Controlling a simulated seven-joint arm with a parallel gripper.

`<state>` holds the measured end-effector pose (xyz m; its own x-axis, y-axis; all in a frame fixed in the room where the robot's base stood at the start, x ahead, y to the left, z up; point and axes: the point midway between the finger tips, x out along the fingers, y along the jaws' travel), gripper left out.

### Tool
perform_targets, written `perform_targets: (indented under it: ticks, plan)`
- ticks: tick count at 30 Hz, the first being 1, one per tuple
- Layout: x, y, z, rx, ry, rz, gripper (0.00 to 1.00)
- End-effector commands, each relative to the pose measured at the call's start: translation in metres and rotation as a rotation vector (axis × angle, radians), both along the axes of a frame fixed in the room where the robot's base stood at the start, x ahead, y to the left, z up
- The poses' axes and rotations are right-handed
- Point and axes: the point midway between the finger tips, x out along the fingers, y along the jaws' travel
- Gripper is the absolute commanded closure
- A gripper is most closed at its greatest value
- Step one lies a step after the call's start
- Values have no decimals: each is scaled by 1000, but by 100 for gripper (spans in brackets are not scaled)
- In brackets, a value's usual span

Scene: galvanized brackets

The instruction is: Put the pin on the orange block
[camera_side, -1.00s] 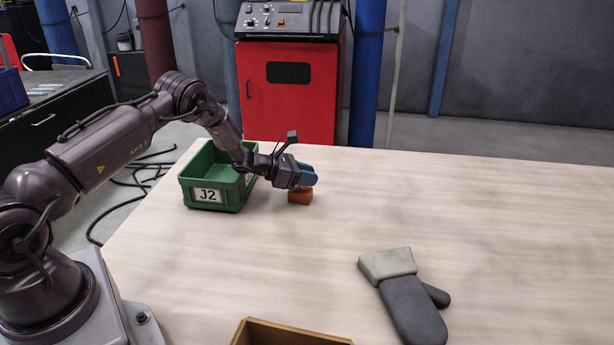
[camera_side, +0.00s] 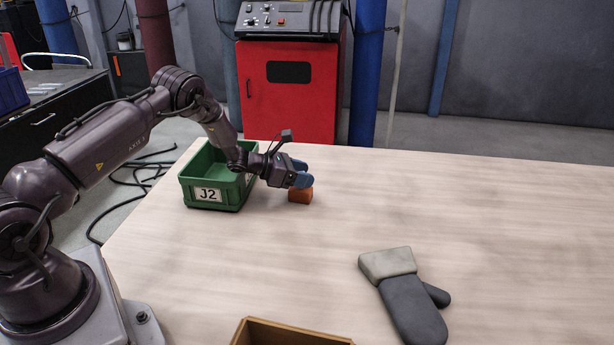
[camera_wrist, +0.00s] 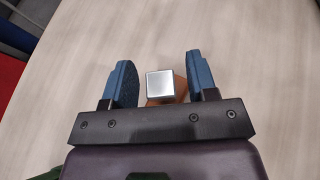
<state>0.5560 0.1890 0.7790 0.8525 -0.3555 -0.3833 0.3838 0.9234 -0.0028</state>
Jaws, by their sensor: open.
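The orange block (camera_side: 300,196) sits on the table, just right of the green bin. The pin (camera_wrist: 160,84) shows in the wrist view as a shiny silver square face between my fingers, with part of the orange block (camera_wrist: 181,90) visible behind it. It appears to rest on the block; the contact itself is hidden. In the side view my fingers hide the pin. My gripper (camera_side: 300,174) is at the block's top, tilted down. Its blue fingers are open, with a gap on both sides of the pin in the wrist view.
A green bin (camera_side: 217,207) labelled J2 stands close beside my gripper on the left. A grey mitten (camera_side: 410,310) lies at the front right. A brown open box (camera_side: 290,334) is at the front edge of the picture. The table's middle and right are clear.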

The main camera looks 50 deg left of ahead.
Motion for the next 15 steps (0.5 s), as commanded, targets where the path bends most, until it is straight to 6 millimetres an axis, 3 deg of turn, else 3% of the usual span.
perform_targets:
  ticks: [5, 9, 15]
  plan:
    - [-33, 15, 16, 0, 0, 5, 47]
    - [-30, 13, 49, 3, -6, -1, 47]
    - [-30, 13, 76, 2, -2, 0, 47]
